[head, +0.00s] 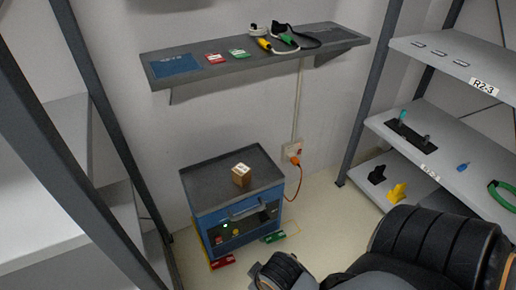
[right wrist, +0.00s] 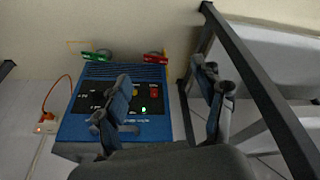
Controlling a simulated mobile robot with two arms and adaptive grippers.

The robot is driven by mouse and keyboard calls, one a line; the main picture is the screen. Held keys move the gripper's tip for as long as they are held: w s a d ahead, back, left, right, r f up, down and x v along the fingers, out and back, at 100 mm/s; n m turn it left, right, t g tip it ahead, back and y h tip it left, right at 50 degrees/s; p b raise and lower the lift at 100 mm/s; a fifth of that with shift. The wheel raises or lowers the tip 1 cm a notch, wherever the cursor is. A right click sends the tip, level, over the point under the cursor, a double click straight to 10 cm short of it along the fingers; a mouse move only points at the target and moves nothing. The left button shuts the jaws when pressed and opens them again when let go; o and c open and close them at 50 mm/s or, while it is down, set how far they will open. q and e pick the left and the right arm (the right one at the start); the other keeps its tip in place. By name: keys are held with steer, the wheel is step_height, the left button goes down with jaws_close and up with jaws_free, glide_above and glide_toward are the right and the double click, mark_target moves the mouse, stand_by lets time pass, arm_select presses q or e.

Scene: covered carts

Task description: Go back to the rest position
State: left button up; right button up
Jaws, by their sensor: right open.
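My right gripper (right wrist: 162,74) shows in the right wrist view with its two fingers spread wide and nothing between them. Beyond the fingers is the front of a blue cart (right wrist: 120,130), which looks upside down there. In the head view my right arm fills the bottom right; its fingers cannot be made out. The blue cart (head: 238,206) stands against the wall, with a small brown box (head: 241,174) on its dark top. My left gripper is not in view.
A grey wall shelf (head: 225,70) carries cards, a mat and cables. Racks stand at left (head: 75,200) and right (head: 455,60). Red (head: 222,262) and green (head: 273,237) wheel blocks sit by the cart.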

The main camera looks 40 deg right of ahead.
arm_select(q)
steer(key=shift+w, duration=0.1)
arm_select(e)
steer(key=shift+f, duration=0.1)
stand_by(0.4)
